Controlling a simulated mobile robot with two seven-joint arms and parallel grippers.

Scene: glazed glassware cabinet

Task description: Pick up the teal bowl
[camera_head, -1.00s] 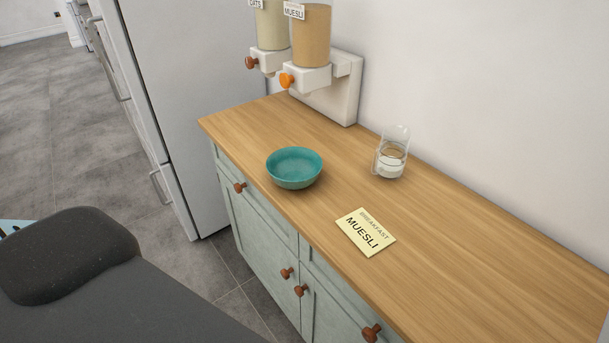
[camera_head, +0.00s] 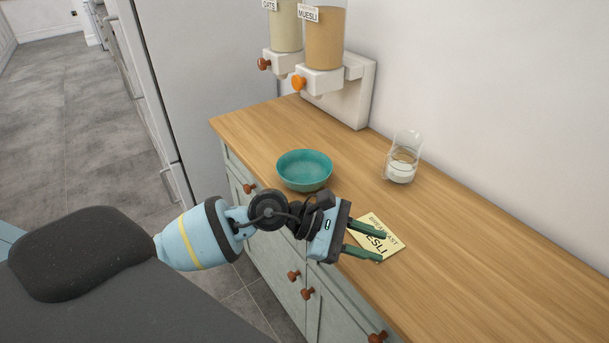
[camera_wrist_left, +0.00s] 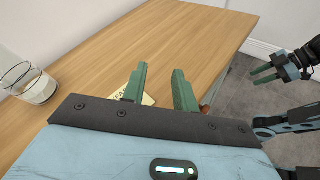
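The teal bowl (camera_head: 304,171) stands upright on the wooden counter, near its front edge, in the head view. It looks empty. My left gripper (camera_head: 380,246) is open and empty, over the front edge of the counter, nearer the camera and to the right of the bowl, apart from it. Its green fingers point right, above the yellow card. In the left wrist view the left gripper (camera_wrist_left: 160,84) also shows with its fingers spread, and the bowl is not seen there. My right gripper (camera_wrist_left: 263,74) shows at the right of that view, fingers apart with nothing between them.
A glass jug (camera_head: 402,160) with white contents stands behind, right of the bowl. The counter's right part is clear.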

